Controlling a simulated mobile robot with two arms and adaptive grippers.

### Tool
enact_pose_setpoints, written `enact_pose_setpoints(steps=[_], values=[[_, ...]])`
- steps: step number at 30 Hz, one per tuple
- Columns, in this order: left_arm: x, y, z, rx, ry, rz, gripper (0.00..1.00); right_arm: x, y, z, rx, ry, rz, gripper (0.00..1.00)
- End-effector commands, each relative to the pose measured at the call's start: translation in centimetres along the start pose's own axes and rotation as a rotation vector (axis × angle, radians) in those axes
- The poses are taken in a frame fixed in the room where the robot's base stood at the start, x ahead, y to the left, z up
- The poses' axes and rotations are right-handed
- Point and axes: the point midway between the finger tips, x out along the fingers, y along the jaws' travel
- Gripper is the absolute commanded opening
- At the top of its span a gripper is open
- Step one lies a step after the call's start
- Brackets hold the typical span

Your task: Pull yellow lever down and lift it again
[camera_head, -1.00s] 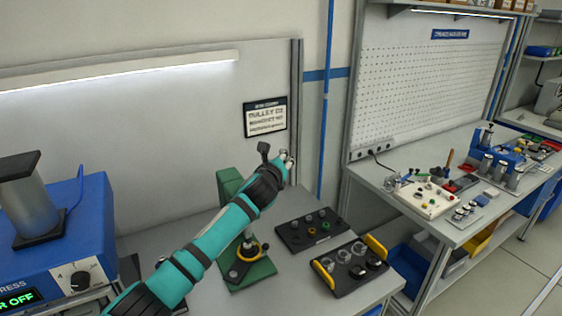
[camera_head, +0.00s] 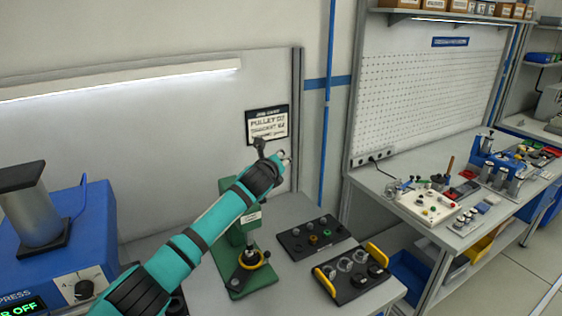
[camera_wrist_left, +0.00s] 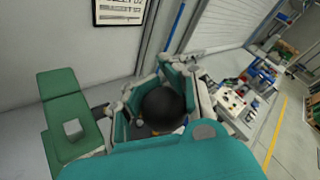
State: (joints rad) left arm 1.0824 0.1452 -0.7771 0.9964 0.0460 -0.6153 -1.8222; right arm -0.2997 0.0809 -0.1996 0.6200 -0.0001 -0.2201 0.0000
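A green bench press (camera_head: 240,232) stands on the left bench, its upper part partly hidden behind my left arm. A yellow ring (camera_head: 250,259) shows on its base; I cannot make out a yellow lever. My left gripper (camera_head: 283,157) is raised at the press's upper right, beside a small dark part (camera_head: 259,146). In the left wrist view, the left gripper's fingers (camera_wrist_left: 160,100) stand apart around a round black knob (camera_wrist_left: 162,108). Whether they press on it is unclear. The green press top (camera_wrist_left: 70,120) is at the left there. My right gripper is not in view.
Right of the press lie a black tray of small parts (camera_head: 295,246) and a black tray with yellow handles (camera_head: 338,290). A blue press unit (camera_head: 75,240) stands at the left. A wall sign (camera_head: 267,124) hangs behind the gripper. Another cluttered workbench (camera_head: 388,195) is at the right.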

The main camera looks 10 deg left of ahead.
Motion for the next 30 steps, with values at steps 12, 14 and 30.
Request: enact_pose_setpoints(steps=[12,14,30], values=[[-0.05,0.18,0.92,0.003,-0.013,0.003,0.15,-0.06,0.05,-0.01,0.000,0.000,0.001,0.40],[-0.05,0.19,0.82,0.003,-0.012,0.003,0.23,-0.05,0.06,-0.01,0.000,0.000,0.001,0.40],[-0.02,0.08,0.20,0.001,-0.003,0.001,0.60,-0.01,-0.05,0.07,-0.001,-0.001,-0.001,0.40]])
